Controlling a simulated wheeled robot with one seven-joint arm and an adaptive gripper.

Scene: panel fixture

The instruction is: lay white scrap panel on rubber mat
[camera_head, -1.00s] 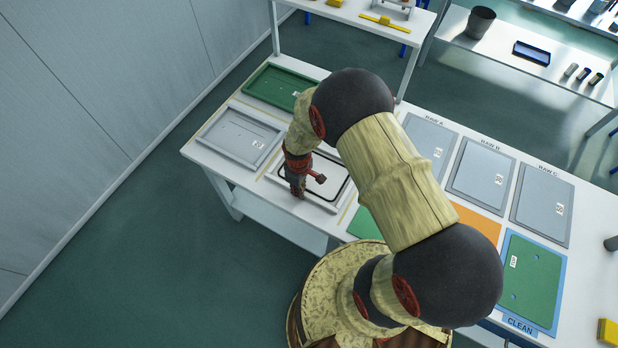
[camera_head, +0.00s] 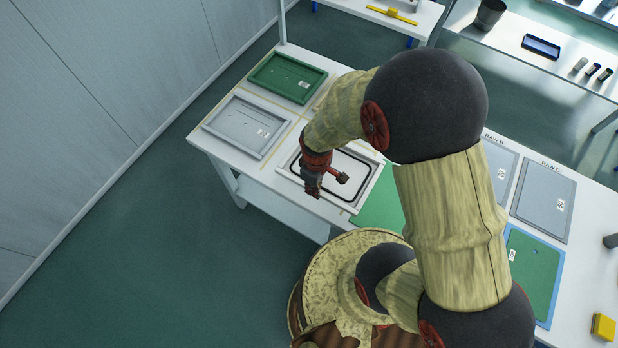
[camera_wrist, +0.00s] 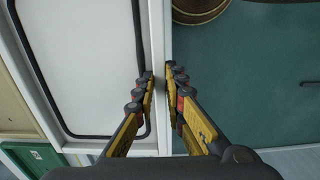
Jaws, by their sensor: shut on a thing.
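A white panel (camera_head: 348,175) with a black line around its face lies on the bench, partly behind my arm. My gripper (camera_head: 314,194) points down at its front edge. In the wrist view my gripper (camera_wrist: 160,76) has its fingers on either side of the white panel's edge (camera_wrist: 157,45) and is shut on it. The panel (camera_wrist: 92,60) looks flat, and I cannot tell any gap beneath it. A plain green sheet (camera_head: 378,210) lies to its right, partly hidden by my arm. I cannot tell which surface is the rubber mat.
A grey panel (camera_head: 248,125) and a green tray-like panel (camera_head: 287,77) lie to the left and behind. Grey raw panels (camera_head: 543,200), a green panel on blue (camera_head: 533,265) and a yellow block (camera_head: 603,328) are at the right. Teal floor (camera_head: 190,270) is open in front.

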